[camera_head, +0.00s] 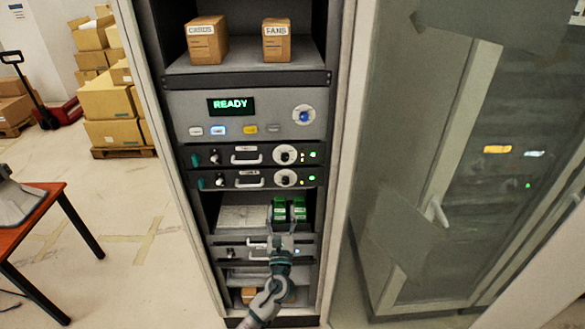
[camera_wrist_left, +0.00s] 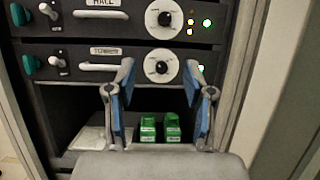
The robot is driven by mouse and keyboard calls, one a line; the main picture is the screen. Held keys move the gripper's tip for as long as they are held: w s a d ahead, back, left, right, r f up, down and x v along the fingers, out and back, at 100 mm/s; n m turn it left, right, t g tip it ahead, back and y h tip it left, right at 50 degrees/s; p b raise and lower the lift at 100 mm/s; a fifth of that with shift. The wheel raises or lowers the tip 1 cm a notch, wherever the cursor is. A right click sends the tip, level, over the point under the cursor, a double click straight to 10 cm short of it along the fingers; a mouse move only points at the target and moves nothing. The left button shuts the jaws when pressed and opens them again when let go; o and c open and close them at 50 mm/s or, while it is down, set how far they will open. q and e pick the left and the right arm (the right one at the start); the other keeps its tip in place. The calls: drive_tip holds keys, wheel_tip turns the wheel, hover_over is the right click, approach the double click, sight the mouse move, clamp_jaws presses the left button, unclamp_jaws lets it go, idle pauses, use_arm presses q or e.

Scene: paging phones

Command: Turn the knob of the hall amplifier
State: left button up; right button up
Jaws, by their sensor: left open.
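The hall amplifier (camera_head: 265,155) is the upper of two dark units in the rack. In the left wrist view its label reads HALL (camera_wrist_left: 103,3). Its knob (camera_head: 285,154) is a black knob on a round white dial, and it also shows at the top of the left wrist view (camera_wrist_left: 163,18). The tower amplifier (camera_wrist_left: 108,64) sits directly below with a like knob (camera_wrist_left: 162,66). My left gripper (camera_head: 283,212) is open and empty, below both knobs in the head view. In the left wrist view its fingers (camera_wrist_left: 158,82) stand either side of the tower knob's lower edge, with the hall knob above them.
Two green boxes (camera_wrist_left: 160,128) stand in the open bay below the amplifiers. A panel reading READY (camera_head: 230,106) with a blue knob is above. A shelf holds cartons marked CARDS (camera_head: 207,42) and FANS (camera_head: 276,42). A glass door (camera_head: 440,150) stands to the right.

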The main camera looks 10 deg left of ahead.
use_arm(q)
drive_tip(key=r, duration=0.1)
drive_tip(key=p, duration=0.2)
approach(284, 160)
drive_tip(key=x, duration=0.2)
drive_tip(key=d+x, duration=0.1)
drive_tip(key=x, duration=0.3)
drive_tip(key=shift+d+r, duration=0.2)
drive_tip(key=shift+r, duration=0.1)
drive_tip(key=w+a, duration=0.2)
drive_tip(key=shift+w+r, duration=0.3)
drive_tip(key=shift+r, duration=0.05)
drive_tip(key=shift+w+a, duration=0.15)
drive_tip(key=shift+a, duration=0.1)
drive_tip(key=shift+d, duration=0.15)
drive_tip(key=shift+d+r, duration=0.1)
drive_tip(key=shift+d, duration=0.25)
drive_tip(key=c, duration=0.8)
clamp_jaws()
drive_tip(key=shift+a, duration=0.1)
use_arm(e)
drive_tip(key=shift+w+d+r, duration=0.15)
drive_tip(key=shift+w+r, duration=0.05)
drive_tip(key=shift+r, duration=0.7)
